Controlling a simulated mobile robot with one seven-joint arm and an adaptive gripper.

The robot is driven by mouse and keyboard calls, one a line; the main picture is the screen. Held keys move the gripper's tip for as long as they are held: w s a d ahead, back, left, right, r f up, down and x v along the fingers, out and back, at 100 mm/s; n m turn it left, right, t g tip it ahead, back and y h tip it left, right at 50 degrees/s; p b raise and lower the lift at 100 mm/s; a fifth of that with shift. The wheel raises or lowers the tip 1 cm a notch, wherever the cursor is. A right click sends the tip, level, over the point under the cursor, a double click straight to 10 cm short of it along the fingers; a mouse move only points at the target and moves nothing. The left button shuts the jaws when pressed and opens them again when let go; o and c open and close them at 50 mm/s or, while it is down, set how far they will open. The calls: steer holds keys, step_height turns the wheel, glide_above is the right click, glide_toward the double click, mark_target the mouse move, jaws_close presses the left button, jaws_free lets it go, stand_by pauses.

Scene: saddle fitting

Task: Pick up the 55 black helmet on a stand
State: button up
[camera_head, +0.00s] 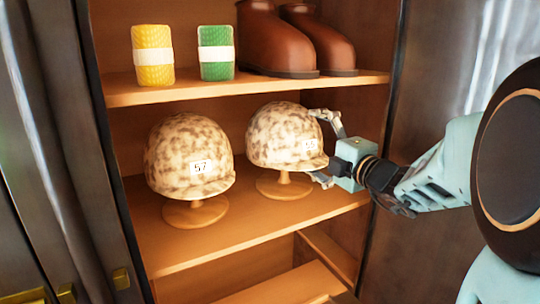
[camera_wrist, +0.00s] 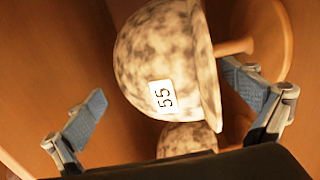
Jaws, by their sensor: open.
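The helmet labelled 55 (camera_head: 275,135) is mottled cream and brown, not black. It sits on a round wooden stand (camera_head: 284,190) on the middle shelf. In the wrist view the 55 helmet (camera_wrist: 155,55) appears turned sideways, its label facing me, with the stand (camera_wrist: 285,50) to its right. My gripper (camera_head: 316,147) is open at the helmet's right side, one finger high and one low. In the wrist view the fingers of my gripper (camera_wrist: 162,86) are spread on either side of the helmet. I cannot tell whether either finger touches it.
A similar helmet labelled 57 (camera_head: 185,155) stands close on the left; part of it shows in the wrist view (camera_wrist: 185,140). The upper shelf (camera_head: 190,92) holds a yellow roll (camera_head: 153,70), a green roll (camera_head: 216,70) and brown boots (camera_head: 275,45). The cabinet's right side is near my arm.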

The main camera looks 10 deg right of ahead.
steer(key=x, duration=0.4)
steer(key=shift+w+a, duration=0.1)
steer(key=shift+a, duration=0.05)
steer(key=c, duration=1.9)
steer(key=shift+r, duration=0.15)
steer(key=shift+c, duration=0.3)
